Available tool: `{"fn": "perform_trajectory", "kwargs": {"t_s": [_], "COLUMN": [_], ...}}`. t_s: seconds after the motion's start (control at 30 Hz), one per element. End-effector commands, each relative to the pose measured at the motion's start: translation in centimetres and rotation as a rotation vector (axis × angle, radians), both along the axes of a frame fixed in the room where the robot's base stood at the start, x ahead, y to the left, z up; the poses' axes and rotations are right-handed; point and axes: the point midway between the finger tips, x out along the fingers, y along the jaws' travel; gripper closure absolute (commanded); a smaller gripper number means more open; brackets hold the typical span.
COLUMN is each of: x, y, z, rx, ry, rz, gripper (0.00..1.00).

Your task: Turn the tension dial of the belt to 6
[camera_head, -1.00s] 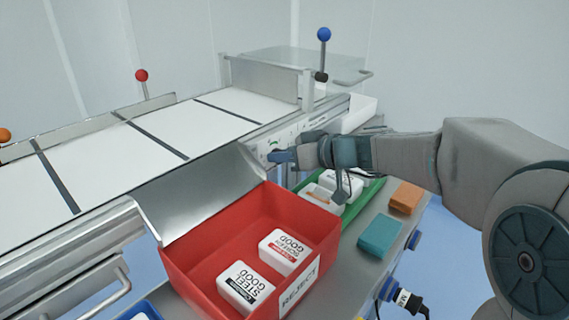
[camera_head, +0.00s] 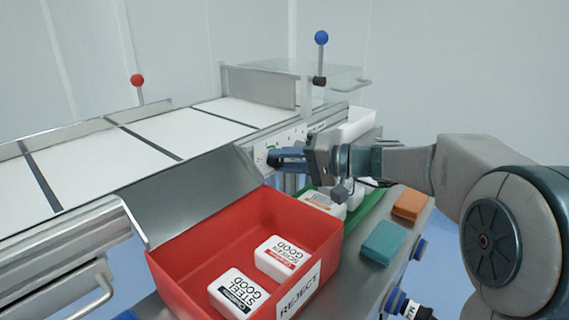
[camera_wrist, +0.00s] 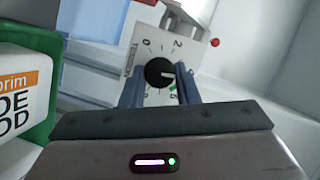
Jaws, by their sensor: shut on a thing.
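The tension dial is a round black knob (camera_wrist: 160,72) on a pale numbered plate (camera_wrist: 140,58) in the wrist view. A 0 and a 2 are readable above the knob, and a green arc lies at its lower right. A white mark on the knob points roughly right in the picture; its exact reading is unclear. My gripper (camera_wrist: 162,78) is shut on the knob, one blue-grey finger on either side. In the head view my gripper (camera_head: 279,157) reaches the side panel of the belt (camera_head: 205,127), and its fingers hide the knob.
A red reject bin (camera_head: 195,244) with white boxes stands in front of the belt. A green tray (camera_head: 366,213) lies below my gripper, with teal (camera_head: 382,242) and orange (camera_head: 410,204) blocks beside it. A clear guard (camera_head: 335,76) stands above the belt.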

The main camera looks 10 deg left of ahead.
Motion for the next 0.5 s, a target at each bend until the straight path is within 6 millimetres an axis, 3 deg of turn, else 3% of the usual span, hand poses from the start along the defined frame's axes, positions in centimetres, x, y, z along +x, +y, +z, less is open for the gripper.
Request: {"fn": "perform_trajectory", "kwargs": {"t_s": [0.5], "x": [0.14], "y": [-0.11], "z": [-0.47], "rx": [0.228], "ry": [0.392], "rz": [-0.003], "gripper": [0.95]}}
